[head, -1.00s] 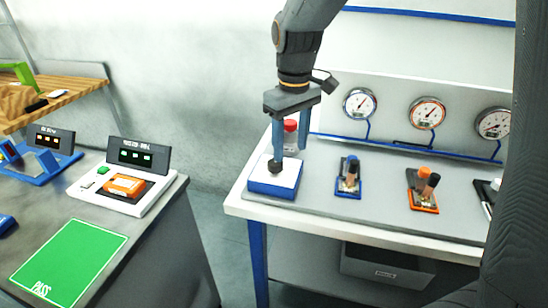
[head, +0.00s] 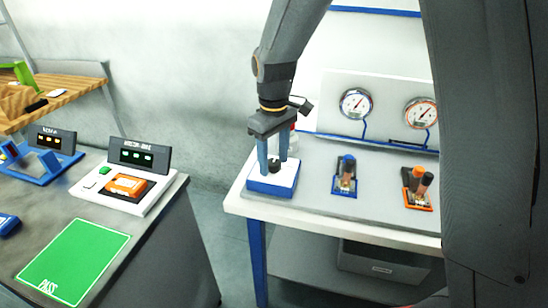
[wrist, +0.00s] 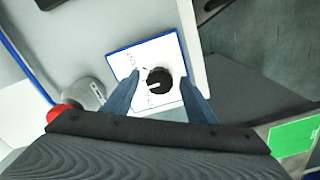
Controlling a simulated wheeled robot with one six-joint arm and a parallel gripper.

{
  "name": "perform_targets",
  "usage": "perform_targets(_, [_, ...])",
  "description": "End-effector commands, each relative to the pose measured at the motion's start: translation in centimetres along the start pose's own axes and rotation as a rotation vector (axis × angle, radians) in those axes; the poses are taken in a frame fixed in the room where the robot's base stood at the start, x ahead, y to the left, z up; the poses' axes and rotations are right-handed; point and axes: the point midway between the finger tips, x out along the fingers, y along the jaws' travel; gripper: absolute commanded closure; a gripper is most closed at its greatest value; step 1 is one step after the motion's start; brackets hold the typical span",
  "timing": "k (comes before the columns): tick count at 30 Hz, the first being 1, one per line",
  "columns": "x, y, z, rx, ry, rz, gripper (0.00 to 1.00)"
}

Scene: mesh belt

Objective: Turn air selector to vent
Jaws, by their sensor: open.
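The air selector is a white-topped blue box (head: 262,184) at the left end of the white bench, with a black round knob (head: 275,165) on top. In the wrist view the knob (wrist: 159,81) shows a white pointer line, and the white plate (wrist: 131,64) has small print too small to read. My gripper (head: 276,170) points down over the box, its blue fingers apart on either side of the knob. In the wrist view my gripper's fingers (wrist: 160,92) are open with the knob between and slightly beyond them. I cannot tell whether they touch it.
A red-capped bottle (wrist: 72,100) stands close behind the box. Blue (head: 345,174) and orange (head: 417,187) valve units sit to the right, under gauges (head: 355,103). A separate counter with a green PASS mat (head: 72,262) is at the left, across a floor gap.

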Motion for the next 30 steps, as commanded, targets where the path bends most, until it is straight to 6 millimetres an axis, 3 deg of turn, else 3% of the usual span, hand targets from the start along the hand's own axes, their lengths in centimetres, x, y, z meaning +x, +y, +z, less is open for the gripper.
perform_targets(4, [0.00, 0.01, 0.00, 0.000, 0.000, 0.000, 0.51])
perform_targets(11, [-0.01, 0.00, 0.00, 0.000, 0.000, 0.000, 0.89])
perform_targets(20, [-0.07, -0.03, -0.01, 0.035, 0.000, 0.000, 0.90])
perform_targets(30, [-0.16, -0.06, -0.04, 0.248, 0.000, 0.000, 0.90])
